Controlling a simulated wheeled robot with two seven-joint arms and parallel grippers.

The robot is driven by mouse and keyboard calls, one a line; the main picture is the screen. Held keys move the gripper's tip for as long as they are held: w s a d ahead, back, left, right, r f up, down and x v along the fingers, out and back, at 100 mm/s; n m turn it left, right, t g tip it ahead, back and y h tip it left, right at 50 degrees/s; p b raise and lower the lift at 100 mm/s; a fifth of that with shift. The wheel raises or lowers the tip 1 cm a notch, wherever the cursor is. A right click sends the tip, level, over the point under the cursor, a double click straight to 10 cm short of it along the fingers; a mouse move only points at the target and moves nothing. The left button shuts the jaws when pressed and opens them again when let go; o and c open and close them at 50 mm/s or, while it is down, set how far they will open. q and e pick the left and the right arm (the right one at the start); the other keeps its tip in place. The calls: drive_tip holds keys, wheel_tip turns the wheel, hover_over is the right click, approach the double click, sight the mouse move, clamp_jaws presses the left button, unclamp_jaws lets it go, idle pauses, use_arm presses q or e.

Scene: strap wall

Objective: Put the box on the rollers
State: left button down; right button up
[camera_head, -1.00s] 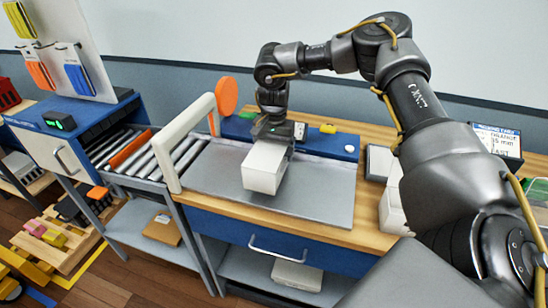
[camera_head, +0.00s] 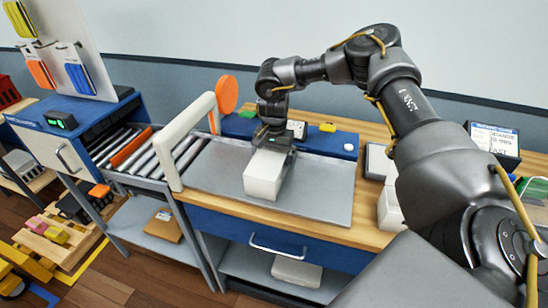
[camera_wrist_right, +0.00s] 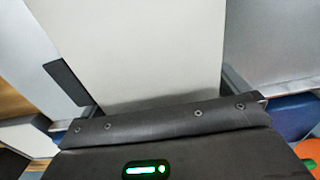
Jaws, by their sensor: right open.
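The white box (camera_head: 263,178) sits on the grey worktop plate (camera_head: 325,192) of the bench. It fills the middle of the right wrist view (camera_wrist_right: 135,45). My right gripper (camera_head: 272,143) is over the box from behind and above. Its fingers (camera_wrist_right: 152,88) are open, one on each side of the box; contact with its sides cannot be told. The rollers (camera_head: 185,153) lie left of the plate, beyond a white arched bar (camera_head: 183,142), and run on past an orange roller (camera_head: 131,147) towards the blue machine. My left gripper is not in view.
The white bar stands upright between the plate and part of the rollers. An orange disc (camera_head: 227,93) stands behind it. A blue strip (camera_head: 325,140) with small items runs along the plate's back. White boxes (camera_head: 390,205) stand at the bench's right. The plate around the box is clear.

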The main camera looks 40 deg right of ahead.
wheel_tip(320, 180, up, 12)
drive_tip(key=shift+r+b, duration=0.25)
drive_tip(key=shift+b, duration=0.15)
